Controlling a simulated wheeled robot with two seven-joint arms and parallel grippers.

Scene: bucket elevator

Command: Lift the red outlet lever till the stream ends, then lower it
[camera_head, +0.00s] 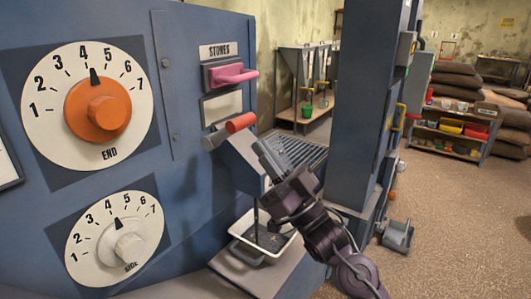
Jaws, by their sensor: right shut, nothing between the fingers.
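The red outlet lever (240,123) sticks out from the blue machine panel above a sloping chute (238,158). My right gripper (262,150) is shut and empty. Its fingertips are just below and to the right of the lever's red grip; I cannot tell whether they touch it. A thin dark stream (256,214) shows under the chute, partly hidden by my gripper. A pale-rimmed tray (243,229) below holds dark material. My left gripper is out of view.
An orange dial (98,108) and a white dial (122,241) are on the panel at left. A blue post (364,100) stands close to the right of my gripper. Open floor lies further right.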

